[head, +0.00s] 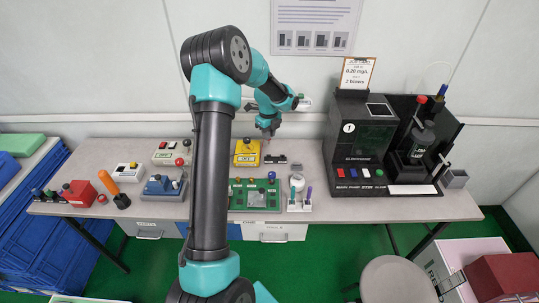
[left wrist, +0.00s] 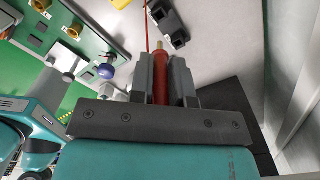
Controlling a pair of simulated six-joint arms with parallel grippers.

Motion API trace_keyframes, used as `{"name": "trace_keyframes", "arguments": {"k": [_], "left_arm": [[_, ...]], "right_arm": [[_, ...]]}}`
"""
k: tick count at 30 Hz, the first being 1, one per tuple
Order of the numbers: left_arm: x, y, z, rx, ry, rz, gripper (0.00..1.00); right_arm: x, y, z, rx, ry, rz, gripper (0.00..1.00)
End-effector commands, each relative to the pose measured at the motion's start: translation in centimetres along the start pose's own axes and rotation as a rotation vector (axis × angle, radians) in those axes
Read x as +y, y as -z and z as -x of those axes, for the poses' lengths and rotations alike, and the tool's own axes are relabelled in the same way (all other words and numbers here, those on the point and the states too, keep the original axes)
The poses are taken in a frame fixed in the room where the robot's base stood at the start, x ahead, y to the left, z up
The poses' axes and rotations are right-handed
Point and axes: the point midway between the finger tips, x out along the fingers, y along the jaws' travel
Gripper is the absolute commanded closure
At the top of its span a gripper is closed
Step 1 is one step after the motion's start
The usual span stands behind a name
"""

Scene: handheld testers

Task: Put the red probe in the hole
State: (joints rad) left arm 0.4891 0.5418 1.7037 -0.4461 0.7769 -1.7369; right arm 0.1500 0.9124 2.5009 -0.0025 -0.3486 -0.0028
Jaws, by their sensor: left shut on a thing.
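The red probe (left wrist: 161,76) is held between the two grey fingers of my left gripper (left wrist: 162,80) in the left wrist view. Its brass tip points away from the gripper, past the fingertips, and a thin red lead shows beyond it. In the head view my left gripper (head: 268,133) is at the back of the table, by the right side of the yellow tester (head: 246,153). The probe is too small to make out there. I cannot tell which opening is the hole. My right gripper is not in view.
Small black blocks (head: 276,159) lie right of the yellow tester; they also show in the left wrist view (left wrist: 168,22). A green panel (head: 257,196) with knobs stands in front. A large black machine (head: 360,150) stands at right. My arm hides part of the table's middle.

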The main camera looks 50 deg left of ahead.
Motion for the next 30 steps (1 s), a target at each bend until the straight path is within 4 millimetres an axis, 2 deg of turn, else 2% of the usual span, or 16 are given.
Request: {"name": "trace_keyframes", "arguments": {"k": [6,9,20,30], "left_arm": [[0.1,0.0,-3.8,0.002,-0.004,0.0,1.0],[0.1,0.0,-4.8,0.001,-0.003,0.0,1.0],[0.0,0.0,-5.1,0.0,-0.001,0.0,1.0],[0.1,0.0,-8.6,0.001,-0.002,0.0,1.0]], "right_arm": [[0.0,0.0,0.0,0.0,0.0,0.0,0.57],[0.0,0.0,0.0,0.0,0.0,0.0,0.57],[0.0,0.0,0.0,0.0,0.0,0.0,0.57],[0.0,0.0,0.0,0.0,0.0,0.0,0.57]]}}
